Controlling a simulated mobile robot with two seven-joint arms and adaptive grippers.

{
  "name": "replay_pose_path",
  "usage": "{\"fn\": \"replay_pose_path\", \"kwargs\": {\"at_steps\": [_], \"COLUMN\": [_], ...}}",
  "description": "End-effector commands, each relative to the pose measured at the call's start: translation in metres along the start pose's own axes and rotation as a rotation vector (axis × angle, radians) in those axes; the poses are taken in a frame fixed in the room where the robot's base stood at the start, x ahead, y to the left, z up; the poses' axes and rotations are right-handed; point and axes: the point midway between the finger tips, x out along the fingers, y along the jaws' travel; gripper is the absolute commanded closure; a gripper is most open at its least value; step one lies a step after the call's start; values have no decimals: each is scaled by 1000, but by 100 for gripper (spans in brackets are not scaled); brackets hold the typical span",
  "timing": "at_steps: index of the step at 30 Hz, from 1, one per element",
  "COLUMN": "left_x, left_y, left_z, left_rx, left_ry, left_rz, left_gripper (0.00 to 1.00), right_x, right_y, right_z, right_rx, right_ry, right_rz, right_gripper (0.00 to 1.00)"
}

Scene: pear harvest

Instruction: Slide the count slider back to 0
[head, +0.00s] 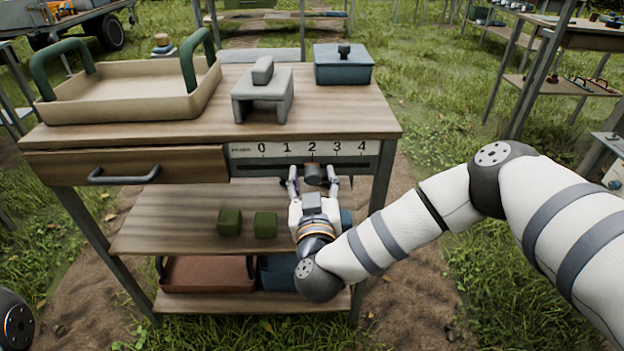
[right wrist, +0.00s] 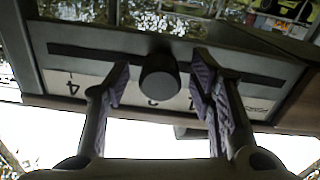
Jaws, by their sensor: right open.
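The count slider is a dark round knob (head: 314,174) in a slot under a white number strip (head: 300,149) marked 0 to 4, on the front of the wooden table. The knob stands below the 2. My right gripper (head: 313,183) is open in front of the slot, one finger on each side of the knob. In the right wrist view, upside down, the knob (right wrist: 160,76) sits between the spread fingers (right wrist: 162,84), with a gap on each side. The fingers hide part of the strip there. My left gripper is out of view.
A drawer with a handle (head: 124,175) is left of the strip. On top are a beige tray (head: 130,100) with green handles, a grey block stand (head: 262,98) and a blue lidded box (head: 343,66). Two green cubes (head: 230,221) (head: 265,225) lie on the shelf below.

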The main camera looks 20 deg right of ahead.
Motion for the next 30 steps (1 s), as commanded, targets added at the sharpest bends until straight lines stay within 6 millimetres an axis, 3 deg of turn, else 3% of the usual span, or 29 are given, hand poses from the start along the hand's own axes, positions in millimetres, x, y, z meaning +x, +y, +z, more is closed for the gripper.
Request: {"fn": "replay_pose_path", "kwargs": {"at_steps": [10,16,17,23,27,30], "left_x": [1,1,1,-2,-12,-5], "left_y": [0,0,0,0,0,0], "left_z": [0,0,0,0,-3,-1], "left_rx": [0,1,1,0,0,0], "left_ry": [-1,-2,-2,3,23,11], "left_rz": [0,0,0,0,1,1], "left_gripper": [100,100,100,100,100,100], "right_x": [7,6,6,6,6,6], "right_y": [0,0,0,-6,-36,-62], "right_z": [0,0,0,-2,-11,-8], "right_rx": [-1,-1,-1,-2,-4,-2], "right_ry": [0,0,0,0,6,2], "right_rz": [0,0,0,-3,-9,-7], "right_gripper": [53,98,100,100,100,100]}}
